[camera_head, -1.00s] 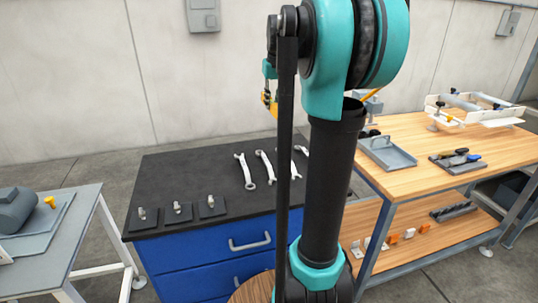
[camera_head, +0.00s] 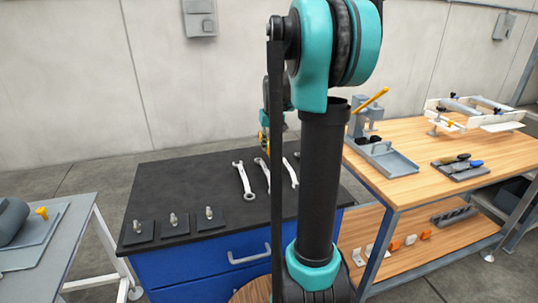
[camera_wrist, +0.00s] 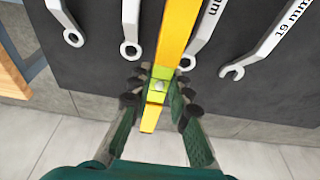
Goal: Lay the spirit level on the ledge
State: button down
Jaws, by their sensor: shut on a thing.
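The spirit level is a long yellow bar (camera_wrist: 177,35) with a green vial part. In the wrist view it runs from the top edge down between my fingers. My gripper (camera_wrist: 160,88) is shut on it around the vial part, and its near end sticks out below the fingers. In the head view, a small yellow piece (camera_head: 264,142) shows below my wrist, over the back of the dark bench top; my arm hides most of this area. I cannot tell for certain which surface is the ledge.
Several wrenches (camera_head: 244,180) lie on the black-topped blue bench (camera_head: 190,170), with studs on dark plates (camera_head: 173,225) at its front. A wooden table (camera_head: 415,135) at right holds a grey tray (camera_head: 390,160) and a grey device with a yellow lever (camera_head: 372,100). A grey table (camera_head: 75,235) stands left.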

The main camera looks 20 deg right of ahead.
aim_at(269, 154)
jog(key=shift+s+x, duration=0.25)
jog(key=shift+x, duration=0.8)
jog(key=shift+s+x, duration=0.25)
jog(key=shift+x, duration=0.85)
jog(key=shift+f, duration=0.15)
jog(key=c, duration=1.7)
grip_release()
